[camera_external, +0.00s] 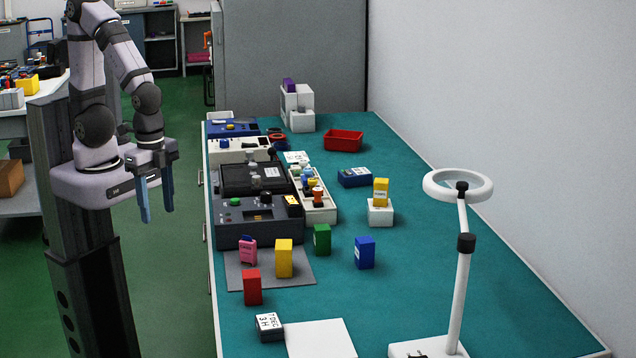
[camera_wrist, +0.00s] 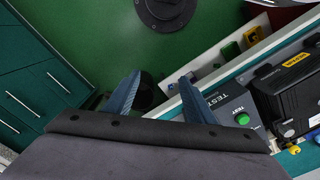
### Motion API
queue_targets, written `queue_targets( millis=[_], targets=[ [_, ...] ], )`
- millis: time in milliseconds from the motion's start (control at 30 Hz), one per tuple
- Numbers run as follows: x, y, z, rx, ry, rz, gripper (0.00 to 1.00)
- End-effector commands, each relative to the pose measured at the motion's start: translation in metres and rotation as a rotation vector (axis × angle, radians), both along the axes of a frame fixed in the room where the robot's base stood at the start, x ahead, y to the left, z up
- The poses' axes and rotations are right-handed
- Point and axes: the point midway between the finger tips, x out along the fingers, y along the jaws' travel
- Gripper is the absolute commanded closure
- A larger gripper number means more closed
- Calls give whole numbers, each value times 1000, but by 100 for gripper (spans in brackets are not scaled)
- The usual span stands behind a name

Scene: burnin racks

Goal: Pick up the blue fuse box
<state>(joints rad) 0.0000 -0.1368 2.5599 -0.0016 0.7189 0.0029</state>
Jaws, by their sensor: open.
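A small upright blue box (camera_external: 365,252), which looks like the blue fuse box, stands on the green bench top, right of a green box (camera_external: 322,239). My gripper (camera_external: 157,213) is open and empty, pointing down off the bench's left side, well away from the blue box. In the wrist view my gripper (camera_wrist: 160,80) shows two spread blue fingers with nothing between them. The upright blue box is not seen in the wrist view.
A magnifier lamp (camera_external: 459,270) stands at front right. Dark test equipment (camera_external: 258,219) lines the bench's left edge. The bench (camera_external: 430,285) is clear right of the blue box.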

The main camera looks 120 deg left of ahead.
Motion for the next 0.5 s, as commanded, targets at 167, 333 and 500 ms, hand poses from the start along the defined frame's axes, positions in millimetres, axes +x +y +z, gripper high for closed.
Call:
queue_targets(
  millis=[167,333,500],
  targets=[
    [2,0,9,0,-5,0,50],
    [2,0,32,0,-7,0,50],
    [5,5,48,19,-5,-30,50]
  ],
)
